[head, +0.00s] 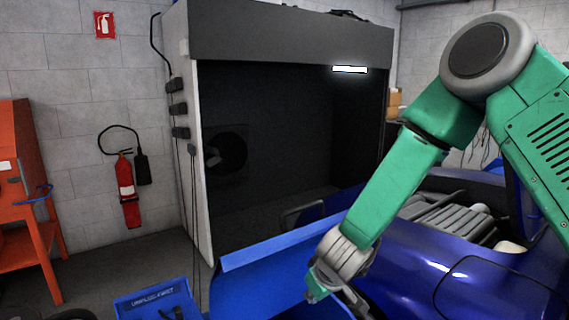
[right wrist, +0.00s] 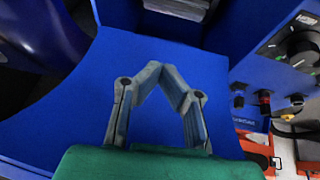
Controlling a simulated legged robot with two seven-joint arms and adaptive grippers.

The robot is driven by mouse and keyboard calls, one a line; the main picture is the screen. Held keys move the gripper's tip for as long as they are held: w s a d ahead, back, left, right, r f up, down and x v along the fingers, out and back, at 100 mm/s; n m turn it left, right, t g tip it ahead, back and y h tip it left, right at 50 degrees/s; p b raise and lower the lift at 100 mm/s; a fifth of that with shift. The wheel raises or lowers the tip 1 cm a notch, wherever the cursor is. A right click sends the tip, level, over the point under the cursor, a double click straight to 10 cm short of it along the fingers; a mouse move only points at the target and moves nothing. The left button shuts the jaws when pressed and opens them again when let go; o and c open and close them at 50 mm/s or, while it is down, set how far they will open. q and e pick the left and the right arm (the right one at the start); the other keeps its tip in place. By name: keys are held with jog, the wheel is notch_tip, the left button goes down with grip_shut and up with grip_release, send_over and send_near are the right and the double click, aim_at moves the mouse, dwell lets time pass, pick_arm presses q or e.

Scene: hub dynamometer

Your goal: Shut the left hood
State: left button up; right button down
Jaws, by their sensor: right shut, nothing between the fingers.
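A blue hood panel (head: 265,282) stands tilted open beside the blue car (head: 435,240), its straight upper edge facing me. My right gripper (head: 335,290) is over the right part of this panel and hides some of it. In the right wrist view the gripper's fingertips (right wrist: 164,75) meet, with nothing between them, in front of a broad blue surface (right wrist: 75,110). I cannot tell whether they touch it. The engine bay (head: 450,218) shows uncovered behind my right arm. My left gripper is out of view.
A dark, box-like booth (head: 280,130) with a fan stands behind the car. A fire extinguisher (head: 126,180) and an orange bench (head: 28,200) are further left. Knobs and connectors (right wrist: 298,45) show right in the wrist view.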

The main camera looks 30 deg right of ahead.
jog(key=w+a+r+t+y+p, duration=0.15)
jog(key=w+r+p, duration=0.25)
jog(key=r, duration=1)
jog(key=w+r+t+y+p, duration=0.1)
jog(key=w+r+t+p, duration=0.3)
jog(key=r, duration=0.9)
jog(key=w+f+g+b, duration=0.2)
jog(key=w+f+g, duration=0.1)
jog(key=w+f, duration=0.5)
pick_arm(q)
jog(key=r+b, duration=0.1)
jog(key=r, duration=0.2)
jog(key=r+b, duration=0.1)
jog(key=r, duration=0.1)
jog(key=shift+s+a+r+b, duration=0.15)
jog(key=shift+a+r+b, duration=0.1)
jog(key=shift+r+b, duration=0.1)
pick_arm(e)
jog(key=shift+n+t, duration=0.25)
jog(key=shift+n, duration=0.05)
jog(key=s, duration=0.4)
jog(key=shift+s+a+f, duration=0.2)
jog(key=shift+f, duration=0.2)
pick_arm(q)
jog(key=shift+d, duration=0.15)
pick_arm(e)
jog(key=shift+w+d, duration=0.1)
jog(key=shift+d, duration=0.05)
